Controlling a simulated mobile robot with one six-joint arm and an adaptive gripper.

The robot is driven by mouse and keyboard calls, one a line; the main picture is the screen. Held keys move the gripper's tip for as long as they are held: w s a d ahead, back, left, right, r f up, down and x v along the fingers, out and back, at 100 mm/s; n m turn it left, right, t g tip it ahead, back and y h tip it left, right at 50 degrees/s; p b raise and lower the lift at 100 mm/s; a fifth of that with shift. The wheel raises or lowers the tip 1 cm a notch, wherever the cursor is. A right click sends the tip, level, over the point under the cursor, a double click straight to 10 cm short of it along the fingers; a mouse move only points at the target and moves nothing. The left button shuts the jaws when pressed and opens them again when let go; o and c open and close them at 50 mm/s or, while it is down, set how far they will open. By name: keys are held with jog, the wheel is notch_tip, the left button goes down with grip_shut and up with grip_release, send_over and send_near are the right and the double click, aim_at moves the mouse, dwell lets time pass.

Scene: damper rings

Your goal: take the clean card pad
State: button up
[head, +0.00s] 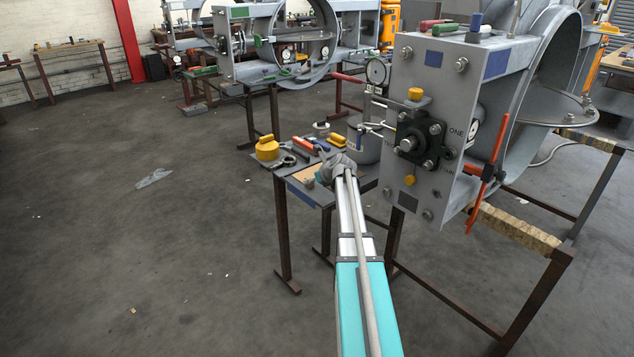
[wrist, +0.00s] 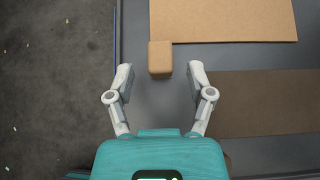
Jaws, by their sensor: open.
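A small tan card-coloured block (wrist: 160,58), plain and unmarked, lies on the grey bench top in the wrist view. It is probably the clean card pad. My gripper (wrist: 160,73) is open and empty, with one fingertip to each side of the block's near end and a gap on both sides. A larger flat tan card sheet (wrist: 225,20) lies just beyond and right of the block. A darker brown strip (wrist: 265,103) lies to the right of my gripper. In the head view my wrist largely hides this spot, and only some tan sheet (head: 301,172) shows.
The small bench (head: 300,194) also bears a yellow pot (head: 267,148), a grey can (head: 364,142) and several tools. A grey damper housing (head: 425,90) stands close on the right. The bench's left edge is near my gripper, with open floor (head: 150,240) beyond.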

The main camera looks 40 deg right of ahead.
jog(key=shift+b+x, duration=0.8)
jog(key=shift+x, duration=0.75)
grip_shut()
jog(key=shift+r, duration=0.15)
jog(key=shift+r+p, duration=3.85)
jog(key=shift+p, duration=0.2)
